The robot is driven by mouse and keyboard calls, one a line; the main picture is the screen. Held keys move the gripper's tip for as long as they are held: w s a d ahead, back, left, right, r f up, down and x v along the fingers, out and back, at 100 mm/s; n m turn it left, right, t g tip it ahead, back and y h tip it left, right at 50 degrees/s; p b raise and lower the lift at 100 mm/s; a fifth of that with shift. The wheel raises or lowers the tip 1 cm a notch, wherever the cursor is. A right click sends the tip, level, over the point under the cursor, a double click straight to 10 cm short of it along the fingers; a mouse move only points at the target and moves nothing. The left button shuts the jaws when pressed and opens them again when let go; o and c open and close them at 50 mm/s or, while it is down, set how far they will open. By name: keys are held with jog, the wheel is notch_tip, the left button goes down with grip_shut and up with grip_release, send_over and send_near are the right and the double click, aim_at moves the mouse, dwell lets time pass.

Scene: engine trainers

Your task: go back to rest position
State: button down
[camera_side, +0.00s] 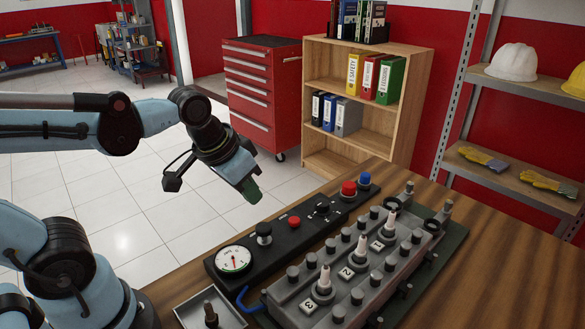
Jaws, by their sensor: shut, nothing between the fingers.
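My gripper (252,193) hangs in the air at the end of my arm, left of the middle of the picture. It points down and to the right and is shut and empty. It appears beyond the left edge of the wooden table and apart from everything on it. The engine trainer (375,262), a grey block with several bolts and numbered plugs, sits on the table below and to the right. A black control panel (270,253) with a gauge (233,259), a red button (294,222) and several knobs lies along its left side.
A small grey tray (190,311) holding a dark part (210,315) sits at the table's near left. A red tool cabinet (262,92), a wooden shelf (365,95) with binders, and a metal rack (525,80) with helmets and gloves stand behind. The air around my gripper looks clear.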

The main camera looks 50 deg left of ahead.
jog(key=shift+s+a+f+t, duration=0.1)
jog(key=shift+s+t, duration=0.05)
jog(key=shift+t, duration=0.4)
jog(key=shift+s+a+f+t, duration=0.1)
jog(key=shift+t, duration=0.45)
